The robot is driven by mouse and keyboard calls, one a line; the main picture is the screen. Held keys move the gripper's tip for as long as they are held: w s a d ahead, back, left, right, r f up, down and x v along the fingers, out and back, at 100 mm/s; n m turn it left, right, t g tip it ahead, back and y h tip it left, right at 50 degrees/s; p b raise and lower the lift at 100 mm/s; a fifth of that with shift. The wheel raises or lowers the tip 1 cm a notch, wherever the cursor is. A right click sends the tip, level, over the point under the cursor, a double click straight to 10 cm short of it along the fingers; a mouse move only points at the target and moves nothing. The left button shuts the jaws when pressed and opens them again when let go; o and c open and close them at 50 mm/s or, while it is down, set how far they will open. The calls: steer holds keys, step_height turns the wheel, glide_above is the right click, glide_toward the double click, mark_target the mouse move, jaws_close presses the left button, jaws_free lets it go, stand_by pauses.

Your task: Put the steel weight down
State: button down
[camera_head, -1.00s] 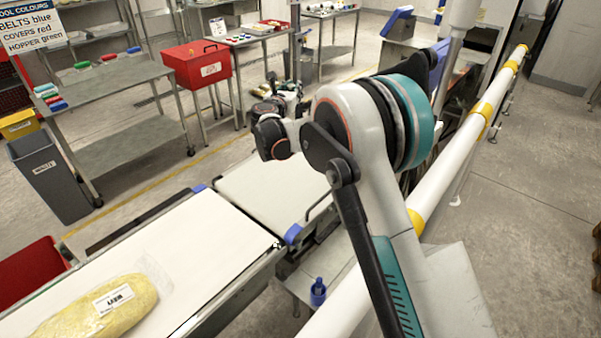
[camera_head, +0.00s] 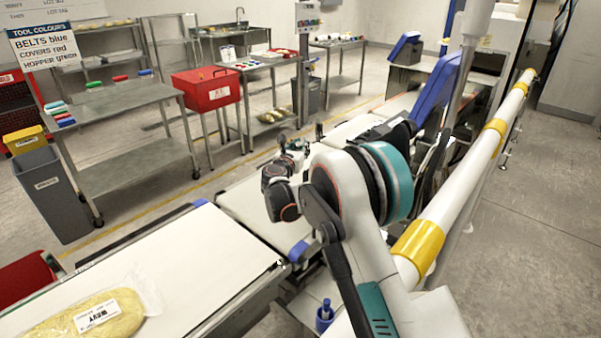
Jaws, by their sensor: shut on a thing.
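My gripper (camera_head: 293,152) shows small and dark beyond my wrist, over the far part of the weighing belt section. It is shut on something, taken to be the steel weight. The weight itself cannot be made out, since my wrist and the gripper body hide the fingertips. The white weighing belt (camera_head: 245,205) lies under and in front of my wrist. I cannot tell whether the held thing touches the belt.
A yellow labelled bag (camera_head: 75,318) lies on the near belt (camera_head: 150,268). A blue bottle (camera_head: 325,314) stands beside the belt at lower middle. A white rail with yellow bands (camera_head: 418,243) runs along the right. A red box (camera_head: 206,90) stands beyond the line.

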step_height(320, 180, down, 8)
steer(key=shift+f+b, duration=0.1)
steer(key=shift+b, duration=1.15)
steer(key=shift+r, duration=0.2)
steer(key=shift+f, duration=0.1)
steer(key=c, duration=1.2)
jaws_free()
